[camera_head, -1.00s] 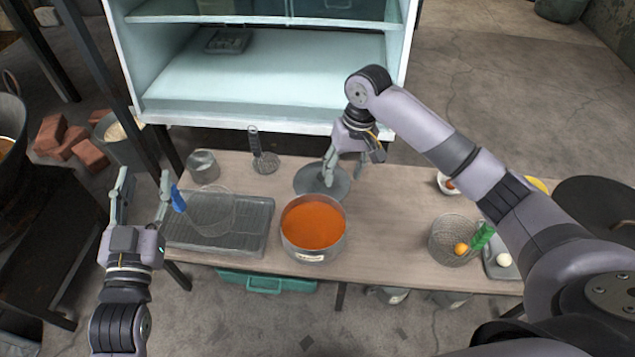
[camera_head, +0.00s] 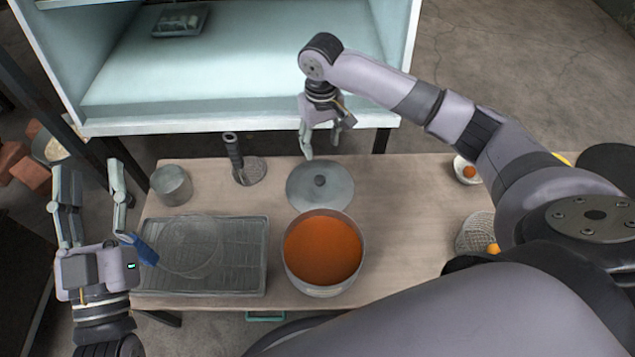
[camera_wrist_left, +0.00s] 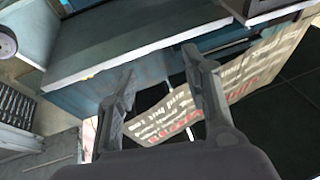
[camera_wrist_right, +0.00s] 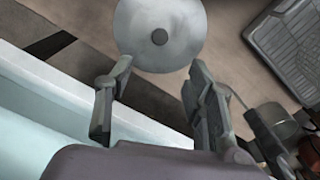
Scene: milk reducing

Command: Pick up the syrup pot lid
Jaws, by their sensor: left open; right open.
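The syrup pot lid (camera_head: 338,194) is a round grey disc with a dark knob in its middle. It lies flat on the table behind the pot of orange-red syrup (camera_head: 322,251). In the right wrist view the lid (camera_wrist_right: 178,28) is ahead of the fingertips, its knob between their lines. My right gripper (camera_head: 321,145) is open and empty, just behind the lid and apart from it. It also shows in the right wrist view (camera_wrist_right: 152,82). My left gripper (camera_head: 92,178) is open and empty, off the table's left end; it shows in the left wrist view (camera_wrist_left: 160,78).
A wire tray (camera_head: 205,284) with a blue-handled strainer lies left of the pot. A metal cup (camera_head: 171,186) and a dark-handled skimmer (camera_head: 236,160) stand behind it. The pale cabinet (camera_head: 230,123) borders the table's back.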

